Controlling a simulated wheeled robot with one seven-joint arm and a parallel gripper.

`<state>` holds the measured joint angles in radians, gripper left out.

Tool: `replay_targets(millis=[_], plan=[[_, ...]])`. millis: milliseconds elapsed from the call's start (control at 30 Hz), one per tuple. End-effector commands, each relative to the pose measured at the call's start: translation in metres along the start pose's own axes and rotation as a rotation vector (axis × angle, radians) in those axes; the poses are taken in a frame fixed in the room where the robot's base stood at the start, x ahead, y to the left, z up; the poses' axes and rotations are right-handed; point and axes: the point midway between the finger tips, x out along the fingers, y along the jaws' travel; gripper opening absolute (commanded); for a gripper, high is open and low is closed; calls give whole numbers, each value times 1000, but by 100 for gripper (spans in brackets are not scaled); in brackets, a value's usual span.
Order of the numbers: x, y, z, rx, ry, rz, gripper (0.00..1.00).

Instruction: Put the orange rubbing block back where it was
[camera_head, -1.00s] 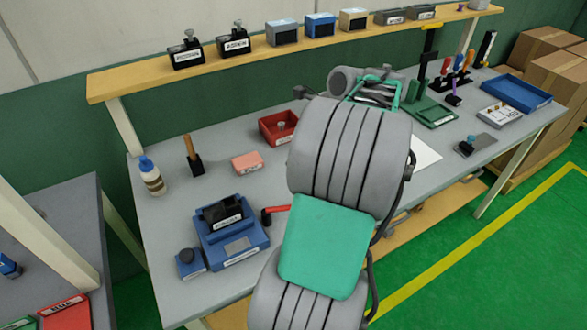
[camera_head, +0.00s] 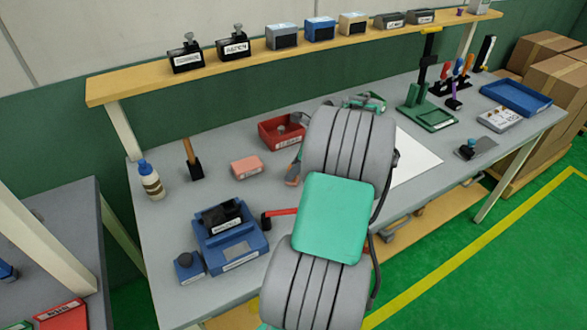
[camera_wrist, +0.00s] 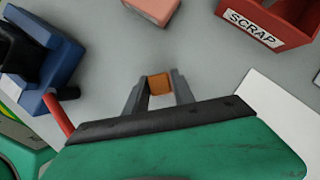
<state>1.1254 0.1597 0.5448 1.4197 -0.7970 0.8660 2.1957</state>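The small orange rubbing block (camera_wrist: 159,85) sits between the fingertips of my gripper (camera_wrist: 159,80) in the wrist view, with both fingers against its sides. In the head view the gripper (camera_head: 297,166) shows partly from behind my arm, left of it, with an orange-brown bit at its tip. It is over the middle of the grey bench (camera_head: 218,185), in front of the red scrap bin. I cannot tell whether the block touches the bench. No marked place for it is clearly visible.
A pink block (camera_head: 247,165) and the red scrap bin (camera_head: 279,133) stand behind and left of my gripper. A blue fixture (camera_head: 232,247) with a red handle is at the front left. A white sheet (camera_head: 416,158) lies right of my arm. My arm hides the bench's middle.

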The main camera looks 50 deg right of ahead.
Motion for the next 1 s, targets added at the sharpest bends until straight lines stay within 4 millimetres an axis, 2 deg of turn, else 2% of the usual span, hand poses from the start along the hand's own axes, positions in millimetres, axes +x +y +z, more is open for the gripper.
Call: replay_targets(millis=[33, 167, 467, 567, 900, 1000], plan=[[0, 0, 0, 0, 0, 0, 35], [0, 0, 0, 0, 0, 0, 46], [-2, 0, 1, 0, 0, -2, 46], [-18, -1, 2, 0, 0, -3, 46], [-103, -1, 2, 1, 0, -2, 46], [-117, 0, 2, 2, 0, -1, 46]])
